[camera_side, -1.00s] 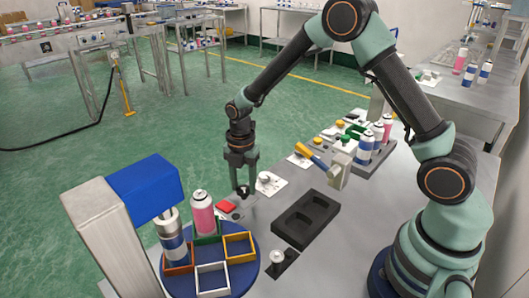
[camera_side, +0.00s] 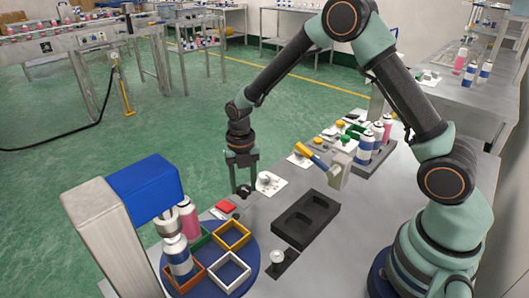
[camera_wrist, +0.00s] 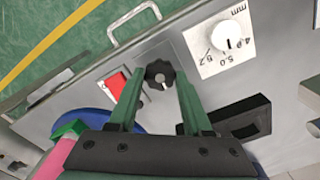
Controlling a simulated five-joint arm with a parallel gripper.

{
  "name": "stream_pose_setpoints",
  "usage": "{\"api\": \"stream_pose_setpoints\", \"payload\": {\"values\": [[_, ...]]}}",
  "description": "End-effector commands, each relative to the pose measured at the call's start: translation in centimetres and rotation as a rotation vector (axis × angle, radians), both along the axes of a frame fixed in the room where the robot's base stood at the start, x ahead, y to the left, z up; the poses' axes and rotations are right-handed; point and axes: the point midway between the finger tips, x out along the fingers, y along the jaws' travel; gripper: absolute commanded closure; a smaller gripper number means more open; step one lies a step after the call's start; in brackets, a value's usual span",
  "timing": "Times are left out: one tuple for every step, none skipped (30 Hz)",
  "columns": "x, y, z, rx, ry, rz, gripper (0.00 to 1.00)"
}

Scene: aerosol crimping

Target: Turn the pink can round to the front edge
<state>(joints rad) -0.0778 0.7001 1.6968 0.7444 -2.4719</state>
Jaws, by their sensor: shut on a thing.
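The pink can (camera_side: 188,218) stands upright in the green compartment (camera_side: 203,243) of the blue turntable (camera_side: 250,262), at its far left side, close to the crimper head. Its side shows at the lower left in the wrist view (camera_wrist: 52,160). A blue-and-white can (camera_side: 178,257) stands in the orange-red compartment (camera_side: 193,284), nearer the camera. The yellow compartment (camera_side: 233,235) and white compartment (camera_side: 229,273) are empty. My gripper (camera_side: 244,187) is down at the black knob (camera_wrist: 160,75), its fingers shut around it.
The crimper with a blue head (camera_side: 145,185) rises beside the turntable. A red button (camera_side: 225,206) and a scaled dial (camera_wrist: 228,38) flank the knob.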

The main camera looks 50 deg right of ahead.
Motion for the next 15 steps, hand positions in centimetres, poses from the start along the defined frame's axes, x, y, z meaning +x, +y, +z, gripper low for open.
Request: {"api": "stream_pose_setpoints", "payload": {"values": [[-0.01,0.06,0.15,0.000,0.001,0.004,1.00],[-0.01,0.06,0.15,0.000,0.001,0.005,1.00],[-0.01,0.06,0.15,0.000,0.001,0.006,1.00],[-0.01,0.06,0.15,0.000,0.001,0.006,1.00],[-0.01,0.06,0.15,0.000,0.001,0.006,1.00],[-0.01,0.06,0.15,0.000,0.001,0.006,1.00],[-0.01,0.06,0.15,0.000,0.001,0.006,1.00],[-0.01,0.06,0.15,0.000,0.001,0.006,1.00],[-0.01,0.06,0.15,0.000,0.001,0.006,1.00],[-0.02,0.06,0.15,0.000,0.001,0.006,1.00],[-0.02,0.06,0.15,0.000,0.001,0.005,1.00],[-0.02,0.06,0.15,0.000,0.001,0.005,0.47],[-0.01,0.06,0.14,0.000,0.001,0.005,0.35],[-0.01,0.06,0.13,0.000,0.001,0.005,0.24],[-0.02,0.05,0.12,0.000,0.001,0.005,0.20]]}}
